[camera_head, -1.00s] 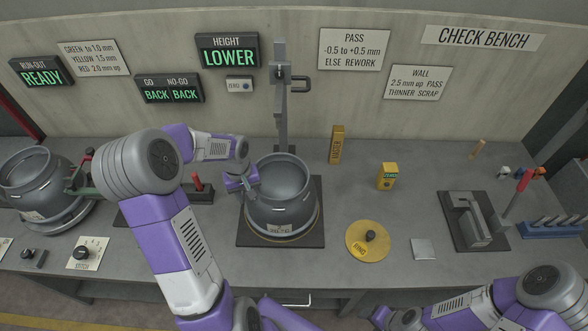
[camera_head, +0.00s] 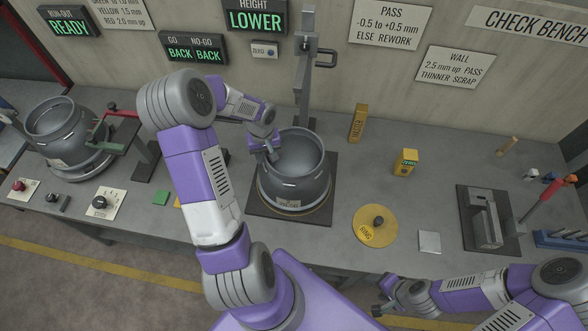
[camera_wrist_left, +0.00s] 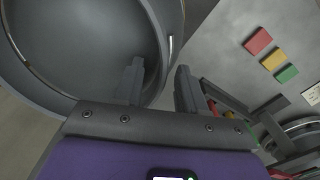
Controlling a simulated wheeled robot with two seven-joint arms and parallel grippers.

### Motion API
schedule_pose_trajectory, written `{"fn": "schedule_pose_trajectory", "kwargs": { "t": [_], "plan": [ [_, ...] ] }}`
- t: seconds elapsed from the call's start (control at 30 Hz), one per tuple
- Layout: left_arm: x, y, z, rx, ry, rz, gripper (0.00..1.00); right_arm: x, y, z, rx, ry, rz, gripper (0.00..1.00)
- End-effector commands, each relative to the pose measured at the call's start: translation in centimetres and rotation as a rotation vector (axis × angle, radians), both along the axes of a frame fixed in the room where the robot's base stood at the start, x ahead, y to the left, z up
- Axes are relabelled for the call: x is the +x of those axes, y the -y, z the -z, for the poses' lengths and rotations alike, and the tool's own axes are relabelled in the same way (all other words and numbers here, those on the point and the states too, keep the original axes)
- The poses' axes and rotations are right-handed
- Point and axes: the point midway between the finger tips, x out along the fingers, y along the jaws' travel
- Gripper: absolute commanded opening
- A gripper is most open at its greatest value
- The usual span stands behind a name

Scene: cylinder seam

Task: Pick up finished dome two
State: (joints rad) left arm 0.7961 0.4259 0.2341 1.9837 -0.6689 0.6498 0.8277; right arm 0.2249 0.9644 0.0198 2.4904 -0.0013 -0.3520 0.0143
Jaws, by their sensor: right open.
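A grey dome (camera_head: 293,178), a round open-topped vessel with an unreadable label low on its front, stands upright on a dark square base in the middle of the bench. My left gripper (camera_head: 272,151) is at its rim on the left side. In the left wrist view, the left gripper (camera_wrist_left: 160,75) has its fingers apart, one over the dome's (camera_wrist_left: 80,50) opening and one outside the rim. Contact cannot be told. A second similar dome (camera_head: 68,133) sits in the fixture at the left. My right gripper (camera_head: 382,301) is empty at the bench's front, low in the picture.
A vertical gauge post (camera_head: 304,80) stands behind the middle dome. To its right are a yellow upright block (camera_head: 358,123), a yellow zero block (camera_head: 405,162), a yellow ring disc (camera_head: 376,225) and a grey square plate (camera_head: 429,242). A clamp fixture (camera_head: 486,220) stands further right.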

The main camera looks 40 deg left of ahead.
Motion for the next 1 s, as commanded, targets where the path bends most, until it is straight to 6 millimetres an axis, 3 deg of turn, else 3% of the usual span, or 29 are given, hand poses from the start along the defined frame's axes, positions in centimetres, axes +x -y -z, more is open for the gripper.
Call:
{"fn": "schedule_pose_trajectory", "kwargs": {
  "t": [0.17,0.4,0.43,1.0],
  "plan": [
    [0.01,0.02,-0.01,0.0,0.0,0.001,0.38,-0.01,0.0,0.0,0.0,0.0,0.0,0.61],
    [0.02,0.03,-0.03,0.0,0.0,0.001,0.02,-0.01,0.0,0.0,0.0,0.0,0.0,0.61],
    [0.01,0.02,-0.03,0.0,0.0,0.001,0.0,-0.01,-0.01,0.0,0.0,0.0,0.0,0.61],
    [-0.04,0.05,0.08,-0.002,-0.001,-0.002,0.0,-0.01,-0.01,0.01,0.0,0.0,0.0,0.61]
  ]
}}
